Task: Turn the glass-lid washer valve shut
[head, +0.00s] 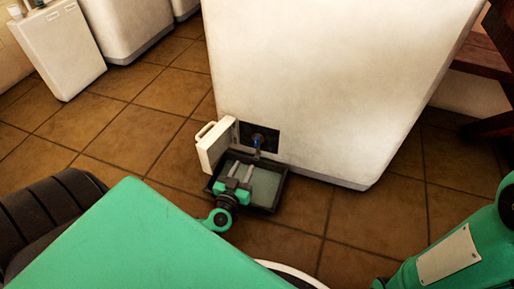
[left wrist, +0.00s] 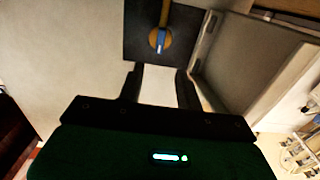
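The washer I take to be the one meant is the large white machine (head: 330,80); its lid is out of the head view. Low on its front is a dark square recess (head: 270,131) with its small white door (head: 213,148) swung open to the left. The valve (head: 258,139) in the recess has a blue handle; in the left wrist view the valve (left wrist: 160,40) shows a yellow-brown body with the blue part at its lower end. My left gripper (head: 241,168) is open and empty, just short of the valve, fingers apart (left wrist: 160,72). My right gripper is out of view.
A dark-rimmed shallow tray (head: 271,205) lies on the tiled floor under the recess, below my left gripper. More white machines (head: 125,25) stand at the back left. A reddish wooden piece (head: 485,60) is at the right. The floor (head: 385,215) to the right is clear.

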